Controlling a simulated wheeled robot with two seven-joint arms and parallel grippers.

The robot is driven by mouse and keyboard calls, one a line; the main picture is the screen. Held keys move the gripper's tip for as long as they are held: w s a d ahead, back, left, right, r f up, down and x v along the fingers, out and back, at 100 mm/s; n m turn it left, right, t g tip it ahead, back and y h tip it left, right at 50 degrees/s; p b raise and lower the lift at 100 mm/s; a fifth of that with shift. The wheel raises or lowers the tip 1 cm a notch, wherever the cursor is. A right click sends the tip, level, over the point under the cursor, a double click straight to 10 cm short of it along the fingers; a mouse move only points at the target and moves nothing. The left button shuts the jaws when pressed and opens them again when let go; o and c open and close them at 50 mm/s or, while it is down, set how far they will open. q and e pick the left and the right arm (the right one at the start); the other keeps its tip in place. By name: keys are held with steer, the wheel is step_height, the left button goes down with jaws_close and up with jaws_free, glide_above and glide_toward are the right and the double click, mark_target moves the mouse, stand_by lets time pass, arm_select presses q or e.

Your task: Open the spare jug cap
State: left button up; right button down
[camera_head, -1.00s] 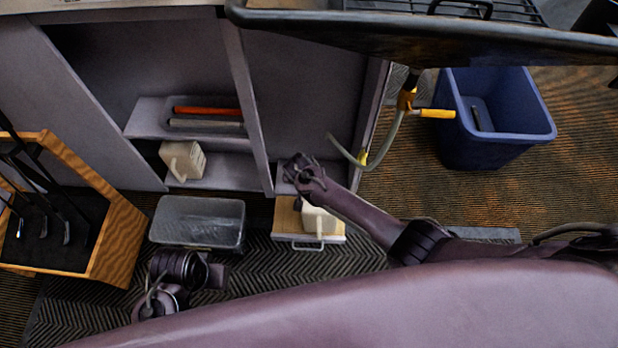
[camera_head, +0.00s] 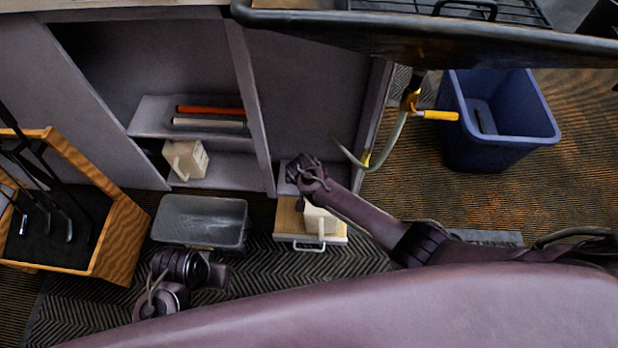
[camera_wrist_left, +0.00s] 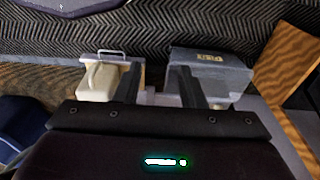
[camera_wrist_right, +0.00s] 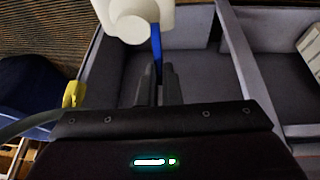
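A cream jug (camera_head: 319,219) with a handle stands on a pulled-out wooden drawer or platform (camera_head: 288,221). In the right wrist view the jug (camera_wrist_right: 166,14) is at the top, with its round white cap (camera_wrist_right: 130,29) facing me. A blue strip (camera_wrist_right: 156,45) runs down from beside the cap between the fingers of my right gripper (camera_wrist_right: 157,72). These fingers are close together; whether they grip the strip is unclear. My right gripper (camera_head: 297,167) is just behind the jug. My left gripper (camera_wrist_left: 158,70) is open and empty; in the head view it (camera_head: 222,274) is low on the left.
A second cream jug (camera_head: 187,159) sits on a low shelf under an orange and a pale bar. A club rack (camera_head: 125,232) stands left. A hose (camera_head: 392,140) hangs near a blue bin (camera_head: 515,140). A dark-edged counter overhangs above.

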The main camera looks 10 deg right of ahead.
arm_select(q)
steer(key=shift+f, duration=0.1)
arm_select(e)
steer(key=shift+s+d+f, duration=0.1)
steer(key=shift+s+f, duration=0.3)
steer(key=c, duration=1.9)
jaws_free()
steer(key=shift+w, duration=0.1)
arm_select(q)
steer(key=shift+w, duration=0.15)
